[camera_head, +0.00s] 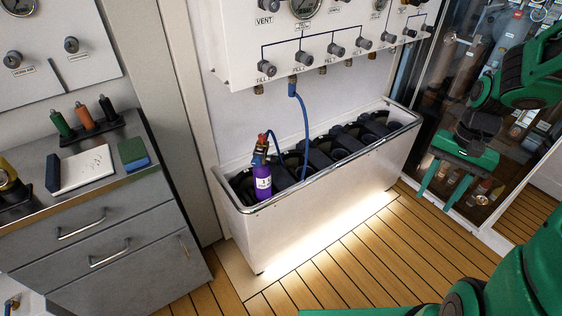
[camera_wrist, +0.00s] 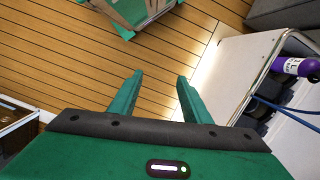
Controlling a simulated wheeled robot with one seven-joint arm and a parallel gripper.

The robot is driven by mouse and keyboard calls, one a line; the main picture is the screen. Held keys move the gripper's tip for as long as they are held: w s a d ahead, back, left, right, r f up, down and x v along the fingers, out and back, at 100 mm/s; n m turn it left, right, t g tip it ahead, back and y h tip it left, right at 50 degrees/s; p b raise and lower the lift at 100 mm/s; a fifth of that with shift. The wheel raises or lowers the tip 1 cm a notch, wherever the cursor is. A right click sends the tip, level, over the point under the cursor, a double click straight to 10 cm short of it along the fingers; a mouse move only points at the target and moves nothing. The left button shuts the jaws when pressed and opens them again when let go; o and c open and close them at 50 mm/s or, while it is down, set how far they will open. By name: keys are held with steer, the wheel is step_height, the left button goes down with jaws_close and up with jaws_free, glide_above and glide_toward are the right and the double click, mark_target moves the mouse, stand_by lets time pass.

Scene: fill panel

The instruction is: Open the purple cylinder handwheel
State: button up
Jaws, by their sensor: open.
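The purple cylinder (camera_head: 263,183) stands upright in the left end of a white trough. A small red-topped valve (camera_head: 262,143) is on it; the exact outline of its handwheel is too small to tell. A blue hose (camera_head: 304,120) runs from the panel fitting down and round to the valve. In the wrist view, the cylinder (camera_wrist: 298,67) shows at the right edge, and its valve is out of the picture. My gripper (camera_head: 449,195) is open and empty, right of the trough and well apart from the cylinder. Its two green fingers (camera_wrist: 160,77) point over the wooden floor.
The white trough (camera_head: 330,190) has several black-lined slots. A panel with knobs and gauges (camera_head: 330,40) hangs above it. A grey drawer cabinet (camera_head: 100,240) stands at left. A glass-fronted cabinet (camera_head: 425,110) is behind my arm. The wooden floor (camera_head: 340,260) before the trough is clear.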

steer(key=w+a+f+m+y, duration=0.2)
steer(key=w+a+f+y, duration=0.1)
steer(key=w+a+f, duration=0.6)
steer(key=m+t+y, duration=0.5)
steer(key=m+y, duration=0.8)
glide_toward(274, 160)
steer(key=w+f+x, duration=0.1)
steer(key=x, duration=0.7)
steer(key=shift+w+d, duration=0.15)
steer(key=shift+d, duration=0.05)
steer(key=c, duration=1)
